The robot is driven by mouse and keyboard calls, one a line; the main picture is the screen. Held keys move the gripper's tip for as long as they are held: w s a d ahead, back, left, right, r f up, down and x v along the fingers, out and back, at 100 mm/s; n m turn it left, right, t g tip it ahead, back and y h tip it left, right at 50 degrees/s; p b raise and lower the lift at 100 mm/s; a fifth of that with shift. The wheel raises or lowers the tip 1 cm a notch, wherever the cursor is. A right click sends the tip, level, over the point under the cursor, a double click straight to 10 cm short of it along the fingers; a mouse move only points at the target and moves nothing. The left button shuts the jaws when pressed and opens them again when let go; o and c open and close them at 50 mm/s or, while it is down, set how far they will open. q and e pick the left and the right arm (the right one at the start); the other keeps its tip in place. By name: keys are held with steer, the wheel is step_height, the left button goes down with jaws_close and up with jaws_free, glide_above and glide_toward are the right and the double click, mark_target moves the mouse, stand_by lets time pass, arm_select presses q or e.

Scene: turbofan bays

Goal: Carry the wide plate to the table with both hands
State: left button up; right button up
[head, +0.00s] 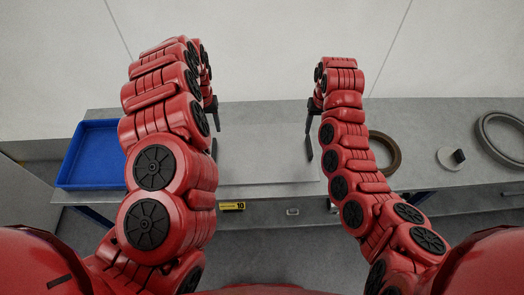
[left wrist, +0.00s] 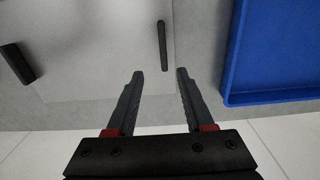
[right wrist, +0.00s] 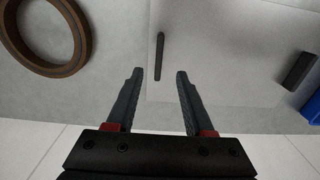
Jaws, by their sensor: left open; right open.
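The wide plate (head: 265,155) is a thin pale grey sheet lying flat on a grey bench, between my two arms. My left gripper (left wrist: 160,72) is open and empty, with a slim black handle (left wrist: 162,45) of the plate just beyond its fingertips. My right gripper (right wrist: 160,72) is open and empty, with the other slim black handle (right wrist: 160,57) ahead of its gap. In the head view the left fingers are mostly hidden by my arm, and the right gripper (head: 309,150) shows at the plate's right edge. Whether any finger touches the plate is unclear.
A blue tray (head: 77,165) stands left of the plate, close to my left gripper. A bronze ring (head: 391,160), a pale disc with a black block (head: 447,162) and a grey ring (head: 488,142) lie to the right. A yellow label (head: 232,206) is on the bench front.

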mark_target(213, 148)
arm_select(q)
steer(key=f, duration=1.1)
steer(key=shift+s+a+f, duration=0.3)
steer(key=shift+a+f, duration=0.1)
arm_select(e)
step_height(213, 148, down, 11)
steer(key=shift+f, duration=0.2)
arm_select(q)
steer(key=shift+d+f, duration=0.1)
steer(key=shift+f, duration=0.4)
arm_select(e)
steer(key=shift+f, duration=0.6)
arm_select(q)
jaws_close()
arm_select(e)
jaws_close()
